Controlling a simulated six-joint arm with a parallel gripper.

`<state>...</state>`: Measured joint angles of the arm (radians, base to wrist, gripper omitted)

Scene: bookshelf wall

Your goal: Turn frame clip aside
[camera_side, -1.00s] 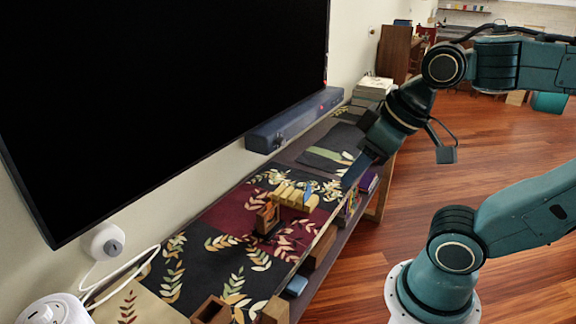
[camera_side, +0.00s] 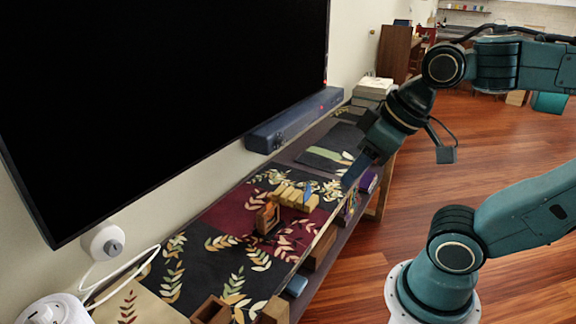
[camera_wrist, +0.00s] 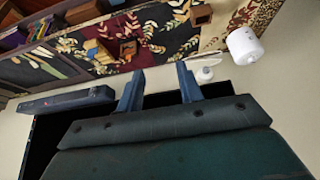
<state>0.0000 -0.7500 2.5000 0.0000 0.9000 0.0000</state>
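A small upright wooden frame (camera_side: 268,217) stands on the patterned cloth of the low shelf top. It also shows in the wrist view (camera_wrist: 128,49), too small for me to make out a clip on it. A row of pale wooden blocks (camera_side: 293,195) stands just behind it, with a small blue piece (camera_side: 308,191) at its right side. My gripper (camera_wrist: 160,77) has its two fingers spread with nothing between them. In the side view my gripper (camera_side: 354,174) hangs to the right of the frame and blocks, clear of them.
A large black screen (camera_side: 160,90) and a dark soundbar (camera_side: 292,119) line the wall side. An open wooden box (camera_side: 212,310) stands at the near end, close to white devices (camera_side: 55,309) and a cable. Wooden floor lies open on the right.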

